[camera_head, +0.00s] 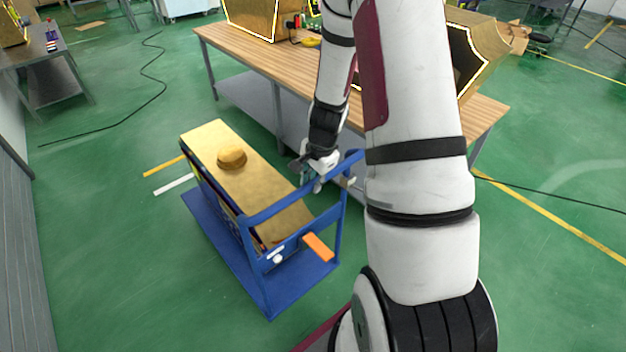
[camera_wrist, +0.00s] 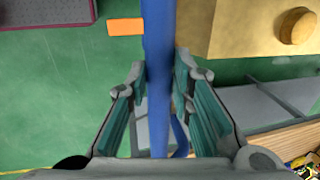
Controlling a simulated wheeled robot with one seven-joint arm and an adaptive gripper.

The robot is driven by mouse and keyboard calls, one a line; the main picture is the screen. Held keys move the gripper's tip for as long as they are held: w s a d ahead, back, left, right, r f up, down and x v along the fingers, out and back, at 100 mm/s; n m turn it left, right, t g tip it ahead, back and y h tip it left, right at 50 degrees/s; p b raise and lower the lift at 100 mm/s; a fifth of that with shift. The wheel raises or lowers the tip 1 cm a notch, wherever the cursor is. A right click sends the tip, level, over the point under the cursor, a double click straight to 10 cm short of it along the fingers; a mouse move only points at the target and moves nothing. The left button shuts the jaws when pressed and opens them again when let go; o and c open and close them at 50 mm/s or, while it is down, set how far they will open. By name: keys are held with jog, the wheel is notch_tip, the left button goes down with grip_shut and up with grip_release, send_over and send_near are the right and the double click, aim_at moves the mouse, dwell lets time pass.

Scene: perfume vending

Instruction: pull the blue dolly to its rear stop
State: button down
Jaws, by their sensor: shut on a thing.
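The blue dolly (camera_head: 220,250) stands on the green floor in the head view, left of my arm. It has a flat blue base and an upright blue frame with a top bar at its near end. A gold box with a round gold knob (camera_head: 231,157) sits on it. My gripper (camera_head: 318,180) is at the frame's top bar. In the wrist view, the blue bar (camera_wrist: 159,75) runs between the two fingers of my gripper (camera_wrist: 160,88), which are shut on it. The gold box (camera_wrist: 240,25) shows at the upper right there.
A wooden-topped table (camera_head: 235,55) stands behind the dolly and my arm. An orange strip (camera_head: 318,247) shows near the dolly's frame. White and yellow floor marks (camera_head: 174,184) lie left of the dolly. Black cables lie on the floor.

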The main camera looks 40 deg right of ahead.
jog(key=shift+s, duration=0.3)
jog(key=c, duration=1.4)
grip_release()
jog(key=shift+s, duration=0.1)
jog(key=shift+r, duration=0.55)
jog(key=r, duration=0.3)
jog(key=s+r, duration=0.1)
jog(key=r, duration=0.3)
jog(key=s+r, duration=0.1)
jog(key=r, duration=0.2)
jog(key=shift+r, duration=0.3)
